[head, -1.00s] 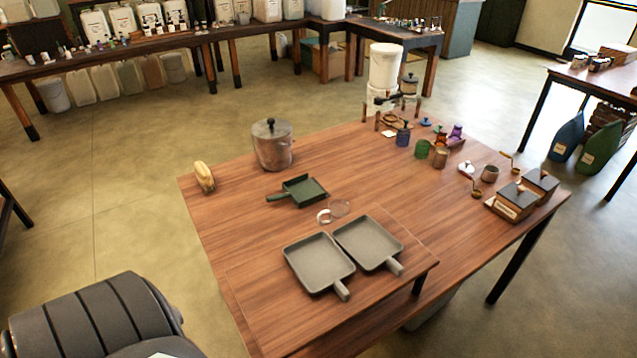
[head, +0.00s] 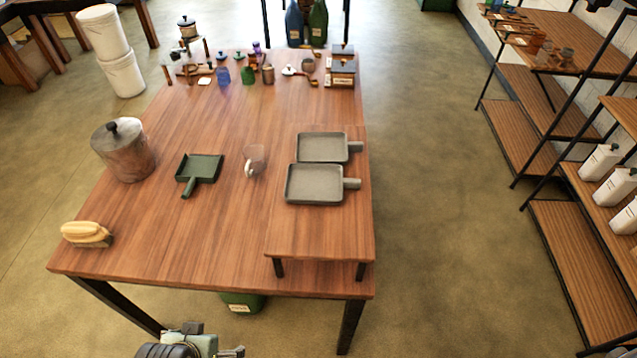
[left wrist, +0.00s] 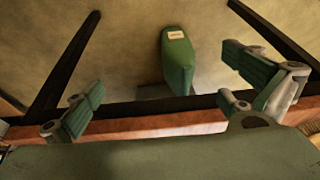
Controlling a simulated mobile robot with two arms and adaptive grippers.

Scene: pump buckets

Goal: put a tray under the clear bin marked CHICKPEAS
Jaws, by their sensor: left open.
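Two grey trays with short handles lie side by side on a low raised wooden platform on the table: the far tray (head: 322,147) and the near tray (head: 314,184). Their handles point right. My left gripper (head: 208,343) shows partly at the bottom edge of the head view, in front of the table's near edge and well apart from the trays. In the left wrist view the left gripper (left wrist: 170,98) is open with nothing between its fingers. No clear bin with a readable CHICKPEAS label is in view. My right gripper cannot be made out.
The table (head: 215,235) also holds a metal pot (head: 124,152), green dustpan (head: 200,168), glass cup (head: 255,160) and brush (head: 86,233). A green container (head: 242,302) stands below the table. Shelving with white bottles (head: 601,160) is on the right. The floor between is clear.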

